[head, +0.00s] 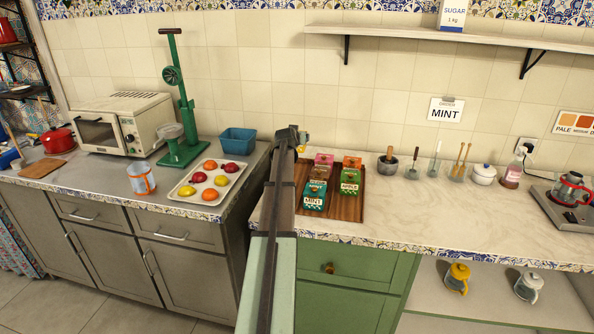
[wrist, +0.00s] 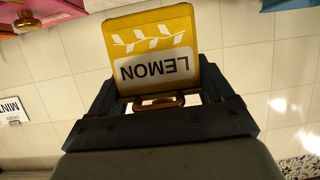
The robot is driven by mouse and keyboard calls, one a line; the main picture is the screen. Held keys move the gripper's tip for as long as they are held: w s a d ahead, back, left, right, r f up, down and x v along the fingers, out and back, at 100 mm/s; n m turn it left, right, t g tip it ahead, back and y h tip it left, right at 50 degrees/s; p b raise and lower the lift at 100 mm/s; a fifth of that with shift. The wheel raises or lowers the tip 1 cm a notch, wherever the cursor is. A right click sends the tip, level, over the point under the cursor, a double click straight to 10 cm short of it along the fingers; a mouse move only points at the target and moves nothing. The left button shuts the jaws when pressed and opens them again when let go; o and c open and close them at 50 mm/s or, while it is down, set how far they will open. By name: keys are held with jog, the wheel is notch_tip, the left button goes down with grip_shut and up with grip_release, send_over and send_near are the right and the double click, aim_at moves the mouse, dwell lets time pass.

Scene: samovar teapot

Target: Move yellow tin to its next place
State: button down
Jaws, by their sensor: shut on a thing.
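The yellow tin (wrist: 155,45) is labelled LEMON and appears upside down in the wrist view, with a brass-coloured loop at its near edge. My gripper (wrist: 162,88) is shut on it, one dark finger on each side. In the head view my gripper (head: 293,134) is raised above the counter, behind the wooden tray, near the tiled wall. Only a small yellow part of the tin (head: 304,138) shows there; my arm hides the rest.
The wooden tray (head: 345,212) holds several coloured tins, including a MINT tin (head: 315,195) at its front. A MINT order sign (head: 446,112) is on the wall. A fruit tray (head: 180,197) and blue basket (head: 238,140) lie left. Counter right of the tray's front is clear.

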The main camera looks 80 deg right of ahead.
jog(key=shift+d+r, duration=0.2)
jog(key=shift+d, duration=0.1)
jog(key=shift+f, duration=4.95)
grip_release()
jog(key=shift+f, duration=0.15)
jog(key=shift+a+r, duration=0.15)
jog(key=shift+r, duration=0.05)
jog(key=v, duration=1.1)
jog(key=shift+w+a, duration=0.2)
jog(key=shift+a, duration=0.2)
